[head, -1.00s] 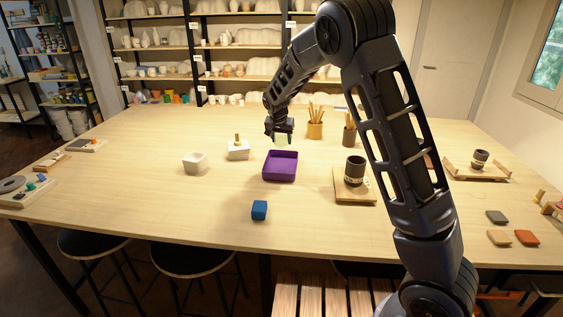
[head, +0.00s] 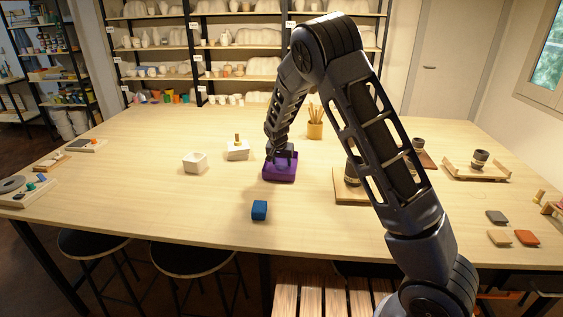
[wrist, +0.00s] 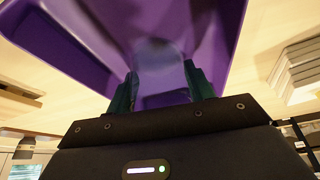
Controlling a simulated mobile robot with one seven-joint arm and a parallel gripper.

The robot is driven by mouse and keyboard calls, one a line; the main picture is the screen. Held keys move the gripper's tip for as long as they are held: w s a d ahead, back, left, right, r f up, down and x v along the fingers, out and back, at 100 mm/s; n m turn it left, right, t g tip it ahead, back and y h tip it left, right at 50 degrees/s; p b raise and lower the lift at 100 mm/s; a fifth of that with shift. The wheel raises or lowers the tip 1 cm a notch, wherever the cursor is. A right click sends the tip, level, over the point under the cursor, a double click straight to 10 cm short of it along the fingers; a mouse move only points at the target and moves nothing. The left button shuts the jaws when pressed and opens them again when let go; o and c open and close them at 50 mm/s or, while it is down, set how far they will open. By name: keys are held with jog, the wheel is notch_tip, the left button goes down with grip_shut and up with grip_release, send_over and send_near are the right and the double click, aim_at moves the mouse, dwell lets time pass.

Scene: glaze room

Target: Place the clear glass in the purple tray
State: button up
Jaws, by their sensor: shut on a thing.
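The purple tray (head: 280,174) stands on the table in the middle of the head view. It also fills much of the wrist view (wrist: 90,45). My gripper (head: 279,158) is over the tray in the head view, low at its back part. In the wrist view my gripper (wrist: 160,85) has its two dark green fingers on either side of the clear glass (wrist: 158,60), which looks faint and see-through against the purple. The gripper is shut on the glass. Whether the glass touches the tray floor cannot be told. In the head view the glass is hidden by the gripper and arm.
A blue cube (head: 259,210) lies in front of the tray. A white pot (head: 195,163) and a white block with a peg (head: 238,150) stand to its left. A dark cup (head: 351,172) on a wooden board (head: 350,197) is to the right, partly behind my arm.

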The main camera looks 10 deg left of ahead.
jog(key=o, duration=1.1)
jog(key=shift+f, duration=0.1)
jog(key=shift+c, duration=0.2)
jog(key=d+v, duration=0.1)
jog(key=v, duration=1.1)
jog(key=s+d+r, duration=0.4)
jog(key=d+r, duration=0.1)
jog(key=d, duration=0.4)
jog(key=s+d+r+g+y, duration=0.1)
jog(key=s+d+r, duration=0.25)
jog(key=d, duration=0.55)
jog(key=s+d+r, duration=0.4)
jog(key=d+r, duration=0.2)
jog(key=d, duration=0.3)
jog(key=s+d, duration=0.6)
jog(key=s, duration=0.5)
jog(key=s+d+r+n+t, duration=0.1)
jog(key=s+d, duration=0.6)
jog(key=s, duration=0.5)
jog(key=shift+s, duration=0.25)
